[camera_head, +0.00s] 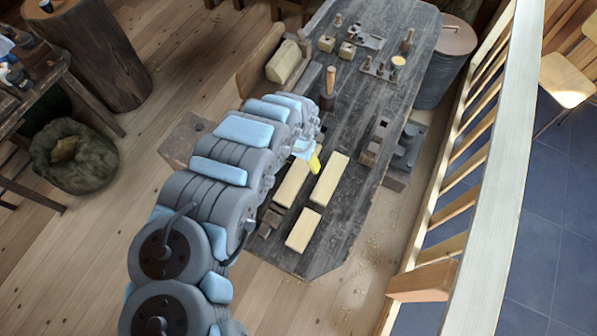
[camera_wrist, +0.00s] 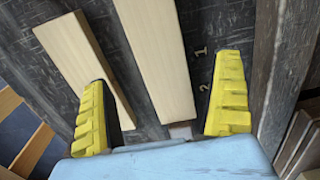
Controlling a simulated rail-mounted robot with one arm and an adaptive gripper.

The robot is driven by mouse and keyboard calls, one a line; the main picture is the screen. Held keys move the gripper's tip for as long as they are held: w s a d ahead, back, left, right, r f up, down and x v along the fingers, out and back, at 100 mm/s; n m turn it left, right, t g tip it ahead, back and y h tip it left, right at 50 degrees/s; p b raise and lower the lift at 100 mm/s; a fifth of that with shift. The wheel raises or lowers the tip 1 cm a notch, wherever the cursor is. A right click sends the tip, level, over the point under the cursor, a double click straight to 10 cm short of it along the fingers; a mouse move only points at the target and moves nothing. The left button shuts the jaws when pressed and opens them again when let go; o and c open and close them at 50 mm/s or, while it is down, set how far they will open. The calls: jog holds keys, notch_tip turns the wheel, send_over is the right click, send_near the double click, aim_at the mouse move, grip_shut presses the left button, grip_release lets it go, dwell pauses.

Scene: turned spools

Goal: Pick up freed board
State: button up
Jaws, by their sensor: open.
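Three pale boards lie flat on the dark workbench (camera_head: 352,215) in the head view: a left board (camera_head: 291,184), a right board (camera_head: 330,178) and a front board (camera_head: 303,230). Nothing in view marks which one is the freed board. My gripper (camera_head: 314,163) is near the far ends of the left and right boards, its jaws partly hidden by my arm. In the wrist view my gripper (camera_wrist: 162,112) has its yellow fingers wide apart with nothing held. One board (camera_wrist: 160,55) runs into the space between the fingers; another board (camera_wrist: 86,65) lies left, partly behind the left finger.
A wooden mallet (camera_head: 328,88) stands on the bench beyond my gripper. Small blocks and tools (camera_head: 380,68) lie at the far end. A dark metal vise (camera_head: 405,150) is at the right edge. A pale railing (camera_head: 490,200) runs along the right. Numerals 1 and 2 mark the bench.

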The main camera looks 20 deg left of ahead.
aim_at(299, 171)
jog(key=shift+s+d+f, duration=0.1)
jog(key=shift+s+f, duration=0.15)
jog(key=shift+f, duration=0.8)
jog(key=shift+s+f, duration=0.25)
jog(key=shift+f, duration=1.7)
jog(key=c, duration=1.4)
